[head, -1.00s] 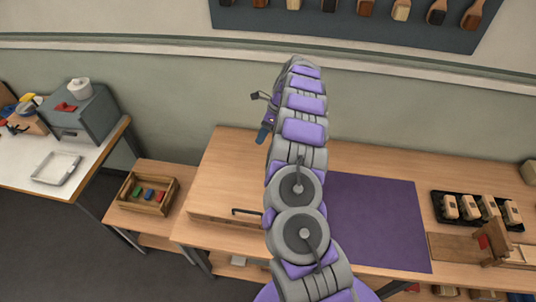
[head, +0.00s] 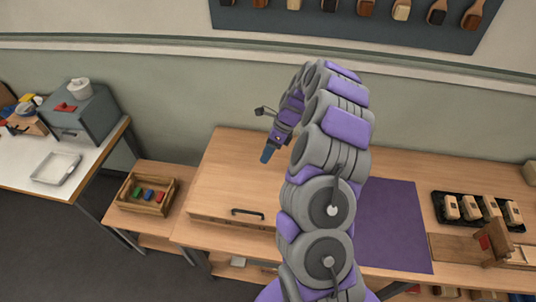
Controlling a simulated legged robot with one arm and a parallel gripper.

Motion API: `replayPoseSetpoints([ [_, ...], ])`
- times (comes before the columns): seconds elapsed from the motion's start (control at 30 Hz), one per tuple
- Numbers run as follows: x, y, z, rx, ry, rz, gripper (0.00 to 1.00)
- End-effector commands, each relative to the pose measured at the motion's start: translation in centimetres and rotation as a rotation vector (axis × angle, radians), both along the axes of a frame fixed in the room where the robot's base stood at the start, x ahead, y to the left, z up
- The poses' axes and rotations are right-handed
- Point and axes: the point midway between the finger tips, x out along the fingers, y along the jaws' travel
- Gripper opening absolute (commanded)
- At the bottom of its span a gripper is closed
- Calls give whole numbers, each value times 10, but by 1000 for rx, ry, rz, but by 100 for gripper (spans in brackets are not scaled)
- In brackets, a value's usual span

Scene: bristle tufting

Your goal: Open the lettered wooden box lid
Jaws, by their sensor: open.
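A broad, flat light-wood surface (head: 225,180) with a dark bar handle (head: 248,211) near its front edge lies left of my arm. It looks like the box lid and lies flat. No lettering can be read on it, and my arm hides its right side.
A purple mat (head: 395,225) lies right of my arm, with a black tray (head: 478,209) of wooden blocks beyond it. A grey cabinet (head: 78,115) sits on the far-left table.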

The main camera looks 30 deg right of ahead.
Motion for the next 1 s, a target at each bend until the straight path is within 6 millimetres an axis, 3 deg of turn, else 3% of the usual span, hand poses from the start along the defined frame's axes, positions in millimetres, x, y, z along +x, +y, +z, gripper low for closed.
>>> replayPoseSetpoints([
  [0.23, -10, 3, 2, 0, 0, 1, 40],
  [0.8, -11, 4, 2, 0, -3, 5, 40],
  [1.0, -19, 30, 17, 5, -61, 145, 40],
])
